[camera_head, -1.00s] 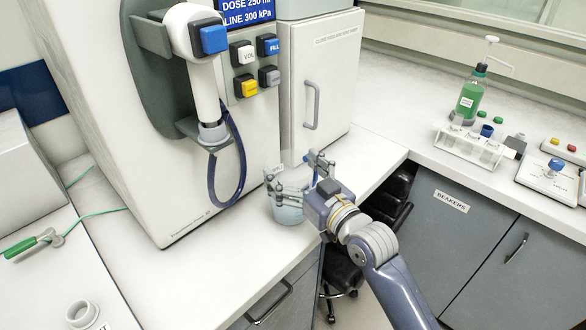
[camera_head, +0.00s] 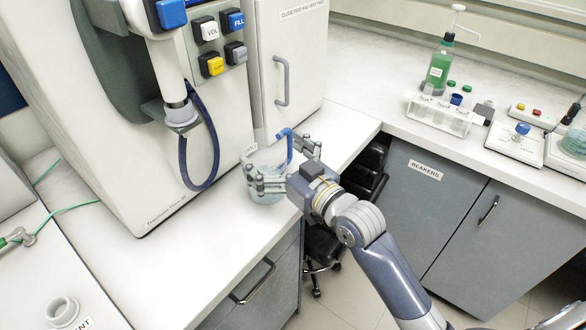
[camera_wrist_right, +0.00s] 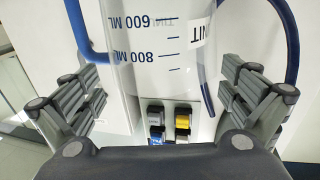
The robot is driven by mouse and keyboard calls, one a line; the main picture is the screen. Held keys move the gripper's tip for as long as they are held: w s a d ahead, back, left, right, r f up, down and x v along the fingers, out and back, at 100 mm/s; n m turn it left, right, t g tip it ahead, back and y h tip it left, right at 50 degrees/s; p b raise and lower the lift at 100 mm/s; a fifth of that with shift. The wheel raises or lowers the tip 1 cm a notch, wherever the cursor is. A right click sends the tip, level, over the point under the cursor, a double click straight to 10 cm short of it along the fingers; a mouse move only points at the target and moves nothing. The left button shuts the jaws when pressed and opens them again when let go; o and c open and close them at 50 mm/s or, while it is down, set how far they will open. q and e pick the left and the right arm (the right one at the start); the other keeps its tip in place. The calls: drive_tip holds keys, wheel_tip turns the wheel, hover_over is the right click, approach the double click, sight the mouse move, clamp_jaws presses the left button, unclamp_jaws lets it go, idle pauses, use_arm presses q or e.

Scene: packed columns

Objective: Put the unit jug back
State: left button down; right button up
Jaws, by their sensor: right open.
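The unit jug (camera_head: 264,190) is a clear measuring jug with a blue handle (camera_head: 289,146). It stands upright on the white counter beside the dispenser and seems to hold pale liquid low down. My right gripper (camera_head: 275,158) is open around it, one finger on its near side and the other beyond the handle. In the right wrist view the jug's wall (camera_wrist_right: 150,85), with ML marks and part of its label, lies between the spread fingers of the gripper (camera_wrist_right: 163,92). Gaps show on both sides. My left gripper is not in view.
The white dispenser (camera_head: 130,170) with buttons and a looped blue hose (camera_head: 212,160) stands close behind the jug. A white cabinet (camera_head: 295,50) is to its right. On the right counter are a green bottle (camera_head: 437,68), a tube rack (camera_head: 440,115) and a scale (camera_head: 515,140).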

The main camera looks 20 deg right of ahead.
drive_tip(key=b+v, duration=0.1)
drive_tip(key=v, duration=0.8)
drive_tip(key=shift+s, duration=0.4)
drive_tip(key=shift+d, duration=0.1)
drive_tip(key=s+f+m+g+h, duration=0.1)
drive_tip(key=s+f+g+h, duration=0.3)
drive_tip(key=f, duration=1)
drive_tip(key=s+d+f+m+g+h, duration=0.1)
drive_tip(key=s+d+f+g+h, duration=0.25)
drive_tip(key=s+f+g, duration=0.9)
drive_tip(key=s+f+t, duration=0.1)
drive_tip(key=s+f, duration=0.2)
drive_tip(key=f, duration=1.1)
drive_tip(key=s+f+t, duration=0.1)
drive_tip(key=s+f, duration=0.2)
drive_tip(key=f, duration=1.1)
drive_tip(key=s+d+f+g, duration=0.1)
drive_tip(key=s+d+f, duration=0.2)
drive_tip(key=s+f, duration=1.1)
drive_tip(key=s, duration=0.2)
drive_tip(key=shift+s+f+y, duration=0.35)
drive_tip(key=shift+f, duration=0.05)
drive_tip(key=shift+d, duration=0.1)
